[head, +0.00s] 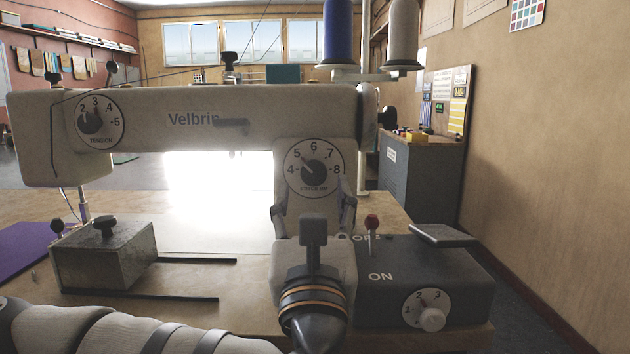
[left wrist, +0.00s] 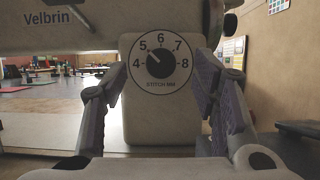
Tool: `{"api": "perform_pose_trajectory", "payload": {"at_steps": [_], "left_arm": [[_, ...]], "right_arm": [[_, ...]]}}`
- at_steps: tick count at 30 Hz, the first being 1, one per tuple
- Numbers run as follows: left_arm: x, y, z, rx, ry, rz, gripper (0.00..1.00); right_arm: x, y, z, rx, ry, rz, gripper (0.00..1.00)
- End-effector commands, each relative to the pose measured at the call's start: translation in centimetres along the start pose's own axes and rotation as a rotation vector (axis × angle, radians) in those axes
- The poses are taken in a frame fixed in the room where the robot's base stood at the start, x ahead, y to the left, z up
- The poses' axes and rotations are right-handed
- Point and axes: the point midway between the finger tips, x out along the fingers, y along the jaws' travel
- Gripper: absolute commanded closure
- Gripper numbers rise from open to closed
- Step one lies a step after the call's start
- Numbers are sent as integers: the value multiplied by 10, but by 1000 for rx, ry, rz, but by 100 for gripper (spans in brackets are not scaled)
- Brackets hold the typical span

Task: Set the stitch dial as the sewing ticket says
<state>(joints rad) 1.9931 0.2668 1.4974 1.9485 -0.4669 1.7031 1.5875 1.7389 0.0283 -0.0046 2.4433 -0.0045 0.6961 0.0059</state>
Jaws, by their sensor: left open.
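The stitch dial (head: 314,168) is a round white plate marked 4 to 8, labelled STITCH MM, with a black knob, on the sewing machine's upright (left wrist: 162,120). In the left wrist view the dial (left wrist: 160,62) is near the picture's middle, and the knob's white mark points up and left, at about 5. My left gripper (head: 313,195) is open, its fingers apart on either side in front of the dial, with nothing between them. The fingers also frame the dial in the left wrist view (left wrist: 160,82). I cannot make out a sewing ticket. My right gripper is not in view.
A tension dial (head: 95,119) is on the machine head at left. A metal block (head: 105,255) is at left. Thread spools (head: 338,32) stand above.

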Motion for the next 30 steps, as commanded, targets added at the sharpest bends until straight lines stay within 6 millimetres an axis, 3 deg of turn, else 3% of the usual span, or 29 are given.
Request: {"api": "perform_pose_trajectory", "payload": {"at_steps": [2,6,12,22,28,30], "left_arm": [[-9,0,-23,3,5,0,46],[30,1,-16,4,-6,4,46],[61,-1,-18,3,-2,-1,46],[67,-1,-19,2,0,-3,46],[67,-1,-19,3,0,-2,91],[67,-1,-19,3,0,-2,94]], "right_arm": [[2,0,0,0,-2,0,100],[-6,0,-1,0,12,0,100],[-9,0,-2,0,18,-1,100],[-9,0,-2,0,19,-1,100],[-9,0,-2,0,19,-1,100],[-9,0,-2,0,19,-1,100]]}}
